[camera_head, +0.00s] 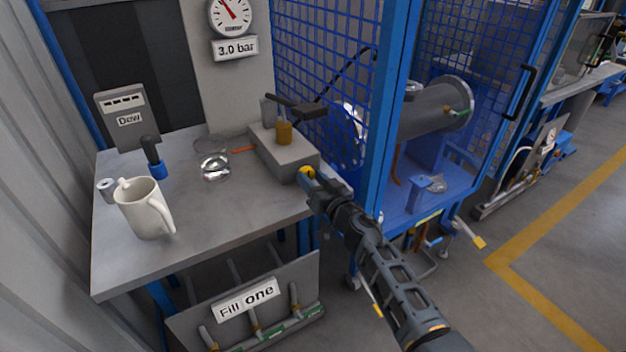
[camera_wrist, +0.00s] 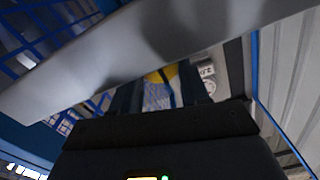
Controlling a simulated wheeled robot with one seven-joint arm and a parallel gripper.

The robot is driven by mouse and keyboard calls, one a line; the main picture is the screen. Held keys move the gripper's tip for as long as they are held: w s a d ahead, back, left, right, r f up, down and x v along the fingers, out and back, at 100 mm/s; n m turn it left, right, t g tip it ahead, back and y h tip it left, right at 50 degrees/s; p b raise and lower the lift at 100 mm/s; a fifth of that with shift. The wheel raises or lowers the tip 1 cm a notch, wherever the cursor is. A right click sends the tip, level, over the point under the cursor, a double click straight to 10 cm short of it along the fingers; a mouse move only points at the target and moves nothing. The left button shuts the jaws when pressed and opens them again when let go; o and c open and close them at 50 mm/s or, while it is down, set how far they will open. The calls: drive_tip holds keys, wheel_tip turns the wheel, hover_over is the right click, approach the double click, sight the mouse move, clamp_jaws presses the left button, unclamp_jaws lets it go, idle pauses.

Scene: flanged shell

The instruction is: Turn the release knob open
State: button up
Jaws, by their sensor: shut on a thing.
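A yellow knob (camera_head: 305,173), which I take to be the release knob, sits at the front end of a grey box (camera_head: 284,160) on the bench. My gripper (camera_head: 312,182) is at the knob, shut on it, and hides part of it. In the wrist view, yellow of the knob (camera_wrist: 162,73) shows between the dark fingers of my gripper (camera_wrist: 158,95). How far the knob is turned cannot be told. A dark lever (camera_head: 295,105) and a brass-coloured cylinder (camera_head: 284,133) stand on top of the box.
The bench (camera_head: 215,235) holds a white mug (camera_head: 143,210), a shiny dome (camera_head: 215,167) and a small device marked "Dew" (camera_head: 122,120). A blue mesh cage (camera_head: 330,60) with its post (camera_head: 385,130) stands close right of the box. A gauge (camera_head: 232,14) hangs behind.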

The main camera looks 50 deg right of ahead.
drive_tip(key=c, duration=0.3)
drive_tip(key=shift+c, duration=0.2)
drive_tip(key=n+p, duration=0.1)
drive_tip(key=n, duration=0.3)
drive_tip(key=shift+a+n, duration=0.1)
drive_tip(key=shift+n, duration=0.2)
drive_tip(key=n, duration=0.5)
drive_tip(key=shift+a+f+n+p, duration=0.1)
drive_tip(key=shift+a+n+p, duration=0.05)
drive_tip(key=shift+n+p, duration=0.2)
drive_tip(key=o, duration=1.1)
drive_tip(key=shift+c, duration=0.2)
